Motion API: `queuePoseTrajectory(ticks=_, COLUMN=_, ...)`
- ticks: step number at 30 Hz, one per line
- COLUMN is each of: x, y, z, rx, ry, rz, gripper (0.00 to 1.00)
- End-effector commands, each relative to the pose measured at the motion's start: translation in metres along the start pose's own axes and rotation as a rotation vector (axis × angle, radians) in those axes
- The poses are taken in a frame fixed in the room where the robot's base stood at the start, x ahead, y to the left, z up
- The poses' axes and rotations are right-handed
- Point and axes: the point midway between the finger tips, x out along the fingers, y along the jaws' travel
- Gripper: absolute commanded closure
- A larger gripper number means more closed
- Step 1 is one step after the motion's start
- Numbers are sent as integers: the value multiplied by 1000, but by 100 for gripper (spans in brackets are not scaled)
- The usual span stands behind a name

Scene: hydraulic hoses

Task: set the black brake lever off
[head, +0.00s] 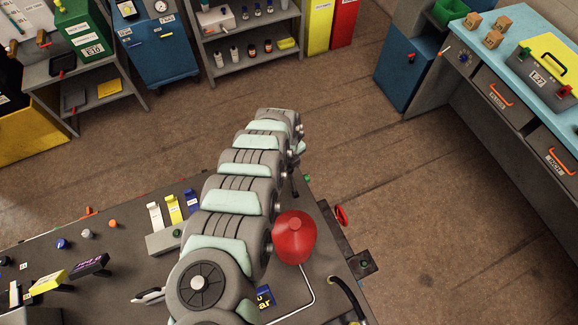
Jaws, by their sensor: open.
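A dark lever with purplish lettering (90,265) stands at the lower left of the bench in the head view. It could be the black brake lever, but I cannot read its label or tell its position. A yellow lever (48,283) is beside it. My arm's grey and pale green links run up the middle of the picture and cover part of the bench.
White, yellow and blue levers (174,208) stand on a grey block left of my arm. A red rounded knob (295,238) and a bent pale rod are to its right. A red handwheel (341,215) is at the bench's right edge. The floor beyond is clear.

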Motion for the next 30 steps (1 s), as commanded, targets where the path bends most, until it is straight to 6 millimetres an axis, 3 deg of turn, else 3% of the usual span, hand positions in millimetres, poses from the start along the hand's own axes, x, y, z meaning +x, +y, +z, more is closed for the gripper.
queuePoseTrajectory(ticks=10, x=2, y=0, z=0, rx=-1, ry=0, rz=0, gripper=50)
queuePoseTrajectory(ticks=27, x=2, y=0, z=0, rx=-1, ry=0, rz=1, gripper=97)
queuePoseTrajectory(ticks=30, x=2, y=0, z=0, rx=-1, ry=0, rz=1, gripper=100)
